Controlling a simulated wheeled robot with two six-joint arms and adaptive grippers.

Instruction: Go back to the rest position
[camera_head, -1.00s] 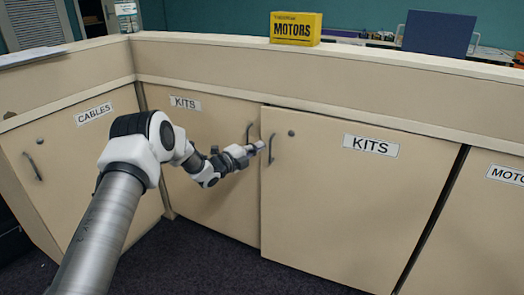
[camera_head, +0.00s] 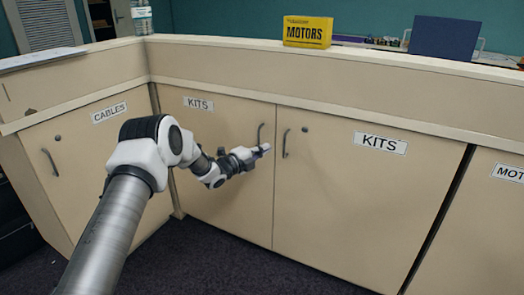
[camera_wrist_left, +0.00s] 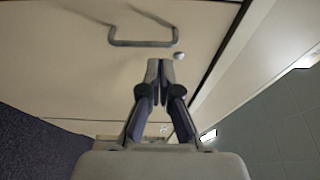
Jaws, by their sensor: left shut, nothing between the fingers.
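My left gripper (camera_head: 262,150) is shut and empty in the head view. It is in front of the left KITS door (camera_head: 222,190), just left of the handle (camera_head: 286,144) of the right KITS door (camera_head: 350,205). In the left wrist view its closed fingers (camera_wrist_left: 160,68) point toward a cupboard door with a grey bar handle (camera_wrist_left: 145,43) and a round lock (camera_wrist_left: 179,56). The fingers look apart from that handle. Both KITS doors look shut. My right gripper is in neither view.
A CABLES cupboard (camera_head: 85,170) stands at the left, and another labelled cupboard (camera_head: 480,230) at the right edge. A yellow MOTORS box (camera_head: 307,33) sits on the counter ledge. The dark carpet (camera_head: 190,262) in front is clear where it shows.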

